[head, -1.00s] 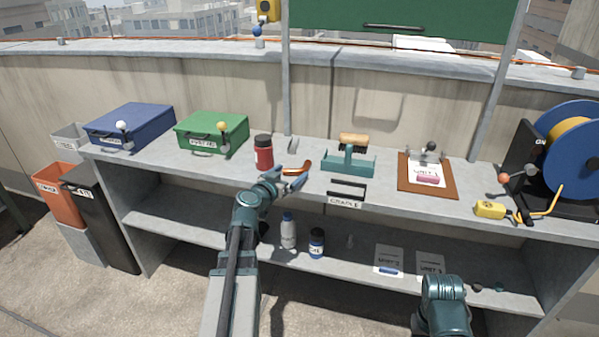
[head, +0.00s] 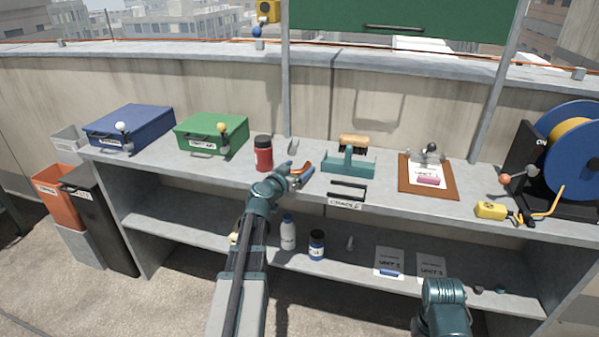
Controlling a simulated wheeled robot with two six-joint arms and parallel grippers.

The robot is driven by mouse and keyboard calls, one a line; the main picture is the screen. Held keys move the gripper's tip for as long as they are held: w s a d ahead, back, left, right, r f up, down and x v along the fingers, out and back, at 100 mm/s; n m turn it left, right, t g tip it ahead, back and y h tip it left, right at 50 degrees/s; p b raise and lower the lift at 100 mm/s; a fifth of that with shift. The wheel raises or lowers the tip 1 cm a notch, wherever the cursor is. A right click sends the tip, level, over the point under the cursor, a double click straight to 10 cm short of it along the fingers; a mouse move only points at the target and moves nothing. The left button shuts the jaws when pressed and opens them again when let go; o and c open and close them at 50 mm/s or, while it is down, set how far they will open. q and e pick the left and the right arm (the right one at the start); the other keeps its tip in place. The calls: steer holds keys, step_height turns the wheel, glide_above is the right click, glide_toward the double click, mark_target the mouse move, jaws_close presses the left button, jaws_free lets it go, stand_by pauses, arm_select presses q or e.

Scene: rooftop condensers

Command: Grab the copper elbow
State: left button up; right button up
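The copper elbow (head: 304,169) is a small orange-brown bent pipe on the bench top, to the right of the red jar. My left gripper (head: 295,174) is at the elbow's near left end. Its fingers look spread, one on the far side and one on the near side of the pipe, and they hide part of it. I see no clear grip on the elbow. My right arm shows at the lower right, but its fingers are not visible.
A red jar (head: 263,153) stands close left of my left gripper. A teal brush holder (head: 348,163) and a cradle (head: 347,195) are close on the right. A green box (head: 212,133) and a clipboard (head: 428,187) are farther off. Bottles stand on the lower shelf (head: 190,229).

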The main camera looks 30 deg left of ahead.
arm_select(q)
steer(key=c, duration=0.9)
steer(key=shift+o, duration=0.2)
steer(key=shift+r, duration=0.1)
steer(key=shift+r+p, duration=0.85)
steer(key=shift+p, duration=0.15)
step_height(320, 180, up, 2)
steer(key=shift+p, duration=1)
steer(key=s+a+r+p, duration=0.1)
steer(key=s+a, duration=0.1)
steer(key=s, duration=1.3)
steer(key=shift+s+a, duration=0.15)
steer(key=shift+s, duration=0.25)
